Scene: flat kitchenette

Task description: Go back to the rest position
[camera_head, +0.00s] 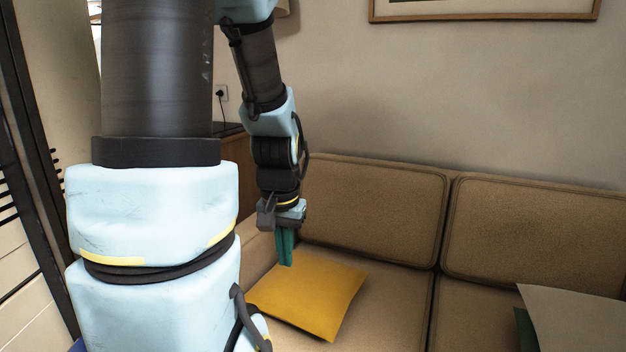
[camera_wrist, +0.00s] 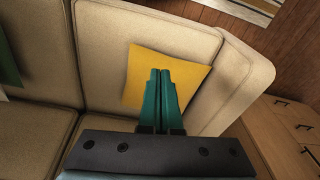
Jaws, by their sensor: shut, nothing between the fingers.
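My gripper (camera_head: 287,262) has green fingers that point down, shut together with nothing between them. It hangs in front of a tan sofa (camera_head: 375,205), over a yellow cushion (camera_head: 318,303) lying on the sofa's left seat. In the wrist view the shut fingertips (camera_wrist: 161,72) overlap the yellow cushion (camera_wrist: 192,80). I cannot tell the exact height of the fingertips above the cushion. My arm fills much of the left of the head view and hides what is behind it.
A pale flat surface (camera_head: 575,318) and a dark green item (camera_head: 524,330) are at the lower right. A wooden cabinet (camera_wrist: 270,127) stands beside the sofa. A framed picture (camera_head: 480,18) hangs on the wall. A wall socket (camera_head: 221,93) with a plug is behind my arm.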

